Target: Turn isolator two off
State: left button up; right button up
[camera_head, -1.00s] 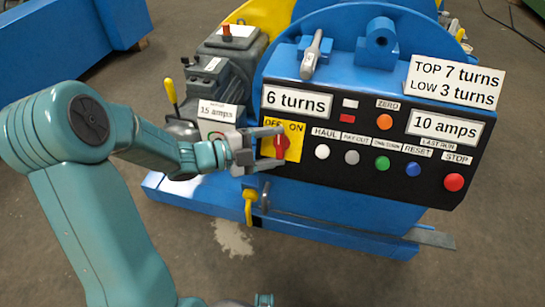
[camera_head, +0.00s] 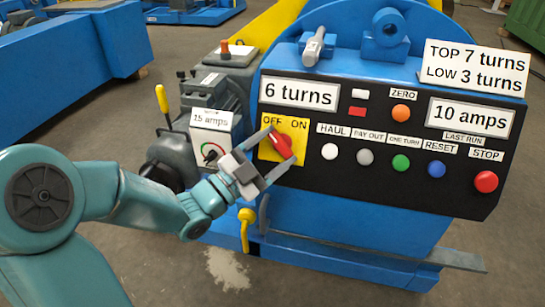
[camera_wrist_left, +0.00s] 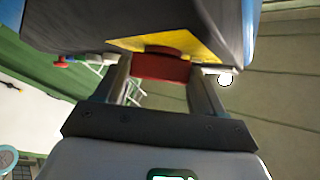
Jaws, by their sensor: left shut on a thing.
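The isolator is a red rotary handle (camera_head: 281,144) on a yellow plate (camera_head: 297,133) marked OFF and ON, at the left end of the black control panel. My left gripper (camera_head: 284,147) has its two fingers on either side of the handle and is shut on it. The handle is tilted, its top leaning left toward the OFF label. In the left wrist view the red handle (camera_wrist_left: 162,68) sits between the finger ends, with the yellow plate (camera_wrist_left: 205,46) behind it. No number shows on this switch. My right gripper is not in view.
Several push buttons run right of the plate, from the white haul button (camera_head: 330,151) to the red stop button (camera_head: 486,181). A 15 amps meter (camera_head: 211,136) stands close left, above my wrist.

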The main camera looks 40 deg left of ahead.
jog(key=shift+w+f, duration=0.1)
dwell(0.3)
pick_arm(q)
jog(key=o, duration=1)
jog(key=shift+o, duration=0.2)
notch_tip(320, 180, up, 20)
jog(key=p, duration=0.8)
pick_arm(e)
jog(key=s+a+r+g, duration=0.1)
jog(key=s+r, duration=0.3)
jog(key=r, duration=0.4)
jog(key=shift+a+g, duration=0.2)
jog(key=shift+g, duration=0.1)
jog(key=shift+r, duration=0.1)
